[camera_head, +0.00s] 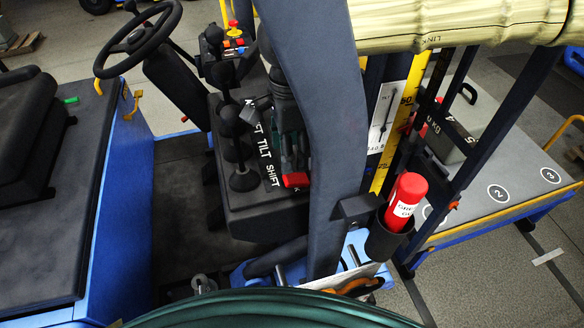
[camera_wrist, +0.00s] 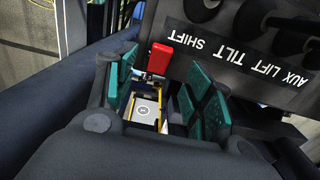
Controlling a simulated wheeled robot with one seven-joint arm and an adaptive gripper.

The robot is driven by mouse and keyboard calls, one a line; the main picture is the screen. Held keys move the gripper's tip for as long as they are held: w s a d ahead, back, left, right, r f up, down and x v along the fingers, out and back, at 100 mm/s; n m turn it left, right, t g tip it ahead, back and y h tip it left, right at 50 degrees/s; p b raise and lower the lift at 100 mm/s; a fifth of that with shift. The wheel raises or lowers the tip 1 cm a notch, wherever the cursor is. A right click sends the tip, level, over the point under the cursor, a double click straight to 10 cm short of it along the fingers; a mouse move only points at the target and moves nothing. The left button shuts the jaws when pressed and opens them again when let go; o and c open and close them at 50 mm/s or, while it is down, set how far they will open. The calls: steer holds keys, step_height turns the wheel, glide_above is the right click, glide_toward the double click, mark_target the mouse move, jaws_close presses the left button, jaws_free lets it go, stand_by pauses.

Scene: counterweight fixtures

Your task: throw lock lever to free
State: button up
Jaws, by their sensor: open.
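A red block-shaped handle (camera_wrist: 160,58), which looks like the lock lever's grip, shows in the wrist view between my fingers, toward their far end. The red handle (camera_head: 296,180) also shows in the head view at the right side of the black lever console. My gripper (camera_wrist: 162,88) is open, with teal pads on both sides of the red handle. I cannot tell whether a pad touches the handle.
Black knobbed levers (camera_head: 238,150) stand on the console (camera_head: 262,205), labelled AUX, LIFT, TILT, SHIFT, close to my gripper. A steering wheel (camera_head: 138,38) is at upper left.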

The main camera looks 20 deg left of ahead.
mark_target(290, 178)
steer(key=f+p, duration=0.2)
steer(key=f, duration=0.6)
steer(key=shift+w, duration=0.2)
steer(key=shift+f, duration=0.1)
steer(key=c, duration=1)
